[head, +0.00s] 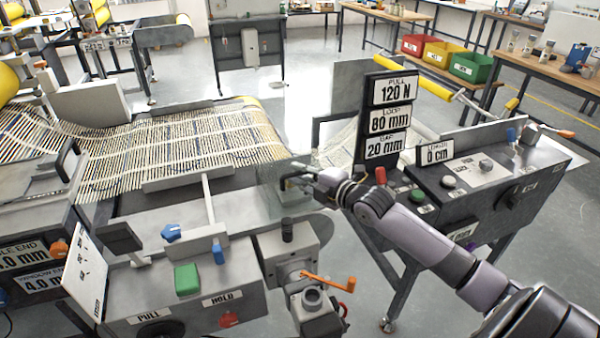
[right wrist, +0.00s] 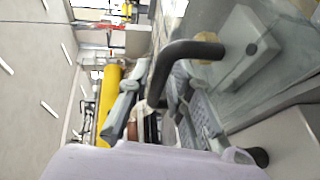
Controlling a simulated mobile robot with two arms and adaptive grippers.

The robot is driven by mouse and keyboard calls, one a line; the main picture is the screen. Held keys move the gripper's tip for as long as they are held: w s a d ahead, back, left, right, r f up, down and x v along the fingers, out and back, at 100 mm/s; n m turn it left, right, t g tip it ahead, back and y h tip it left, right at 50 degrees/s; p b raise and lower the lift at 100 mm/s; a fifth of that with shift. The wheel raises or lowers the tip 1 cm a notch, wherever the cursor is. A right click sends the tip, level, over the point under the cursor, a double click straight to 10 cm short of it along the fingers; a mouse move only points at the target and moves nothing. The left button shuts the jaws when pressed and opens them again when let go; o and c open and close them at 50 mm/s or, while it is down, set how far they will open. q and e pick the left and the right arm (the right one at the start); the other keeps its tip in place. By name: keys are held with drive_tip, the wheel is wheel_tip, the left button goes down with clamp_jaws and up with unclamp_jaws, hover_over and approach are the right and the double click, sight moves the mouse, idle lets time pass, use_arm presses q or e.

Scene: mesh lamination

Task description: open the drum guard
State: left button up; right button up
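The drum guard is a clear panel over the drum; in the right wrist view its see-through sheet (right wrist: 280,85) fills the right side. Its dark bent handle (right wrist: 195,48) stands out from a pale mounting block. My right gripper (head: 290,182) reaches in from the right at the guard in the head view. In the right wrist view my right gripper (right wrist: 156,88) has its fingers apart, with the handle's bar running down between them. Whether a finger touches the bar I cannot tell. The guard looks closed. My left gripper is not in view.
A slatted mesh web (head: 180,145) runs in from the left. A control box with a green button (head: 187,279) and an orange crank (head: 328,281) stand in front. A sign post (head: 390,117) and a right console (head: 490,180) flank my arm.

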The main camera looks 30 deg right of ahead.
drive_tip(key=shift+w, duration=0.1)
drive_tip(key=shift+c, duration=0.2)
clamp_jaws()
idle(0.5)
